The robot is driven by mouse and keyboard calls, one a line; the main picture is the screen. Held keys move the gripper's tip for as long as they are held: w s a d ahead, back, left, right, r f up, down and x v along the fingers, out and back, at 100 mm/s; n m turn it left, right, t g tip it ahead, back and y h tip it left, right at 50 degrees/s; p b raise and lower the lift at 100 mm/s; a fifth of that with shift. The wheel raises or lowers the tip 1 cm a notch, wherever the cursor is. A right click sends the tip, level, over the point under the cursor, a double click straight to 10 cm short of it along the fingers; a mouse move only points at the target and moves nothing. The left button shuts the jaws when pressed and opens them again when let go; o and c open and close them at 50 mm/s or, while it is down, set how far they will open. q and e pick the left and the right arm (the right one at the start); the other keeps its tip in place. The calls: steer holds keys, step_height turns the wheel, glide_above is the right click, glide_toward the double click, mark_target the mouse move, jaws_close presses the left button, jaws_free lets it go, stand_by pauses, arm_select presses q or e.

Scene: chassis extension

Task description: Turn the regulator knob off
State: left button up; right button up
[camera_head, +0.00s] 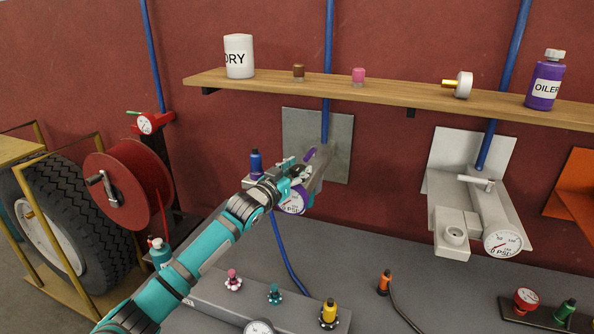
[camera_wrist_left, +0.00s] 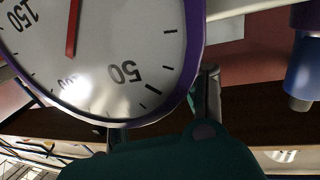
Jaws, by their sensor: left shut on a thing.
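The regulator with its white, purple-rimmed gauge (camera_head: 293,203) is on a grey wall plate below the shelf. A small purple part (camera_head: 310,154) shows at its top, beside my gripper. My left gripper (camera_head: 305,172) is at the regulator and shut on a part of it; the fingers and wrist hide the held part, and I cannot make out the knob. In the left wrist view the gauge face (camera_wrist_left: 95,60) appears upside down and very close, with a red needle; one finger (camera_wrist_left: 210,95) shows beside its rim. My right gripper is not in view.
A blue bottle-like part (camera_head: 256,163) is left of my wrist. The wooden shelf (camera_head: 400,93) runs above. A second, grey regulator (camera_head: 470,205) is to the right. Below are a bench with small coloured fittings (camera_head: 329,312) and a blue hose (camera_head: 285,250). A red reel (camera_head: 130,188) stands left.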

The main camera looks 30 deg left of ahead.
arm_select(q)
steer(key=o, duration=1.2)
steer(key=shift+s, duration=0.15)
steer(key=shift+s+f, duration=0.1)
steer(key=shift+s, duration=0.25)
steer(key=s, duration=1.1)
steer(key=shift+d, duration=0.2)
